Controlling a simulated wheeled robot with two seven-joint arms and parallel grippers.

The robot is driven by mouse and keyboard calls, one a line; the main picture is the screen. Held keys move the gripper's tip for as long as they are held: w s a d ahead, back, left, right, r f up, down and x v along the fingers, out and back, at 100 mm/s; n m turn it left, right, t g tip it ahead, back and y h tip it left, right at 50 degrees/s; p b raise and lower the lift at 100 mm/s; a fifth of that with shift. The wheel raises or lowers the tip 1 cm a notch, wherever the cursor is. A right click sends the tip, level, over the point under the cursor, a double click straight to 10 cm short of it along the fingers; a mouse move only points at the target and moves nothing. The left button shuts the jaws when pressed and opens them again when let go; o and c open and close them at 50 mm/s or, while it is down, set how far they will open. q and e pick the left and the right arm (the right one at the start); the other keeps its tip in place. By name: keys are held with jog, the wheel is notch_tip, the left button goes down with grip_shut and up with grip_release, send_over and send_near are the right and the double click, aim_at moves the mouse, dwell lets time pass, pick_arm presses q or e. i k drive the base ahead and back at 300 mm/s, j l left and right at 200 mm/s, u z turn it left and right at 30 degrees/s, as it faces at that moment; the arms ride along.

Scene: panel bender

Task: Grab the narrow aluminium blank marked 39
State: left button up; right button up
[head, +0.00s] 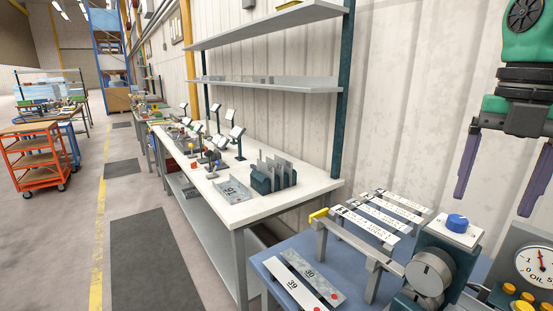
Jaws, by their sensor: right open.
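Two narrow strips lie side by side, tilted in the picture, on the blue bench at the bottom. The left, brighter, pale strip (299,285) is marked 39 and has a red dot at its lower end. The right, mottled grey strip (312,277) has a similar number, hard to read, and a red dot. My right gripper (494,204) hangs at the upper right with its two purple fingers wide apart and nothing between them. It is well above and to the right of both strips. My left gripper is out of view.
A rack with several labelled strips (377,222) stands on the blue bench (264,262), right of the two strips. A machine with a blue knob (457,221) and an oil gauge (541,262) is at lower right. A long white workbench (262,207) extends behind.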

aim_at(305, 298)
jog(key=k+j, duration=1.1)
jog(key=j, duration=0.15)
